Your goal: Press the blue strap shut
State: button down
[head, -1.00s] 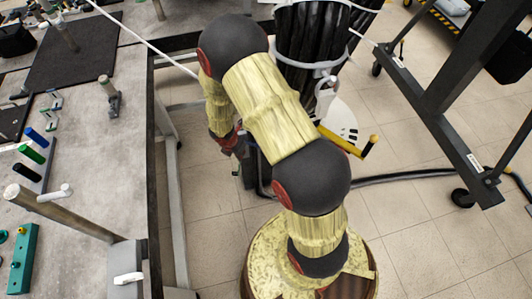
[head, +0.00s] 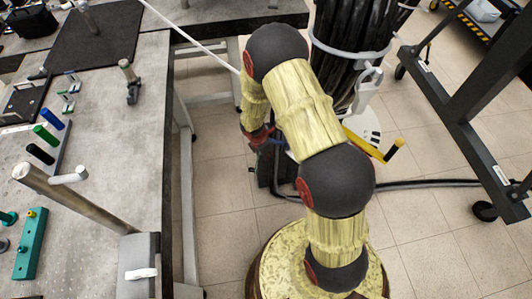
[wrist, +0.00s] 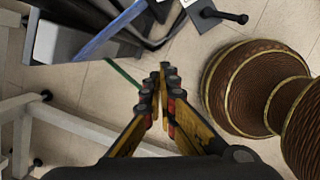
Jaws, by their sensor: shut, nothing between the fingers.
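A blue strap (wrist: 110,31) runs slantwise across the upper left of the wrist view, over dark and grey parts. Whether it is a closure, and how its ends sit, I cannot tell. My gripper (wrist: 163,75) is shut and empty, with its yellow and black fingers together over the floor. In the picture the strap lies above and left of the fingertips, apart from them. In the head view my arm bends down beside the bundle of black cable (head: 345,60), and its own links mostly hide the gripper.
A grey workbench (head: 110,150) with coloured pegs and posts fills the left. A dark wheeled frame (head: 440,110) stands at the right. A black hose (head: 430,184) crosses the floor. A yellow handle (head: 375,147) juts out beside the cable bundle.

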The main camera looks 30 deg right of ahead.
jog(key=d, duration=0.3)
jog(key=d+b, duration=0.1)
jog(key=shift+w+d+f, duration=0.15)
jog(key=shift+w+f, duration=0.15)
jog(key=shift+d+n+p, duration=0.35)
jog(key=shift+n+p, duration=0.05)
jog(key=shift+d, duration=0.15)
jog(key=shift+w+d+n+t+p, duration=0.15)
jog(key=shift+w+d+n+p, duration=0.4)
jog(key=shift+d+p, duration=0.3)
jog(key=shift+w+d+n+t+p, duration=0.2)
jog(key=shift+w+d+n+p, duration=0.25)
jog(key=shift+d+n+p, duration=0.4)
jog(key=shift+w+d+n+t+p, duration=0.15)
jog(key=shift+w+d+n+p, duration=0.15)
jog(key=shift+w+d+p, duration=0.55)
jog(key=shift+s+a, duration=0.15)
jog(key=shift+s, duration=0.2)
